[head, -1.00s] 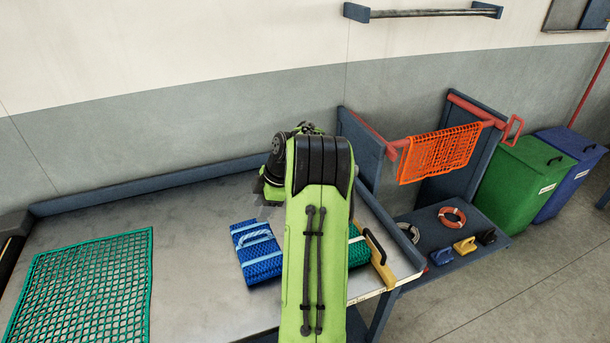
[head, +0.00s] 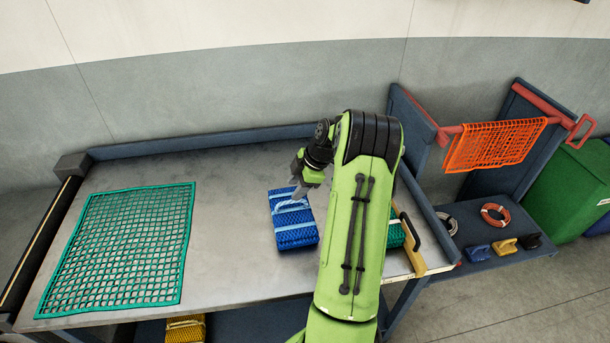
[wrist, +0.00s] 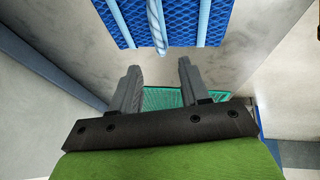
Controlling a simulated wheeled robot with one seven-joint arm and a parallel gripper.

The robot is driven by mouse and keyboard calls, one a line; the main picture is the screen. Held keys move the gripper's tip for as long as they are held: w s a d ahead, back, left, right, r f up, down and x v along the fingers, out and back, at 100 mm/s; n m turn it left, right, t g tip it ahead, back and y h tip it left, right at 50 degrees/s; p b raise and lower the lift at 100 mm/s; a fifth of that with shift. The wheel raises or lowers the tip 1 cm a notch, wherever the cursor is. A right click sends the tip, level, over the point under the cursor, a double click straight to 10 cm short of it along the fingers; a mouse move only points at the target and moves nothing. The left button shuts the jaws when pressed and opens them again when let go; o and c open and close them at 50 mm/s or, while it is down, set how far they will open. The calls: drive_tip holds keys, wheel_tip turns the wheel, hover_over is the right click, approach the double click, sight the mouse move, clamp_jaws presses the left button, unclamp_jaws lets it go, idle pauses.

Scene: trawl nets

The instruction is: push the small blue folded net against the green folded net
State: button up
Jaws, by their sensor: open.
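The small blue folded net (head: 296,236) lies on the grey table, tied with pale blue bands and a pale rope. It also shows at the top of the wrist view (wrist: 185,18). My gripper (head: 299,192) is open and empty at the net's far end in the head view; whether it touches the net I cannot tell. In the wrist view (wrist: 158,78) the two grey fingers stand apart, with the blue net beyond them. The green folded net (head: 396,234) lies to the right, mostly hidden behind my arm. The gap between the two nets is hidden too.
A flat green net (head: 120,245) covers the table's left part. A yellow block with a black handle (head: 411,250) stands at the right edge. A raised blue rim (head: 220,140) runs along the back. Bare table lies between the flat net and the blue net.

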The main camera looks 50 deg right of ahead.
sight(285, 202)
drive_tip(key=x, duration=0.8)
clamp_jaws()
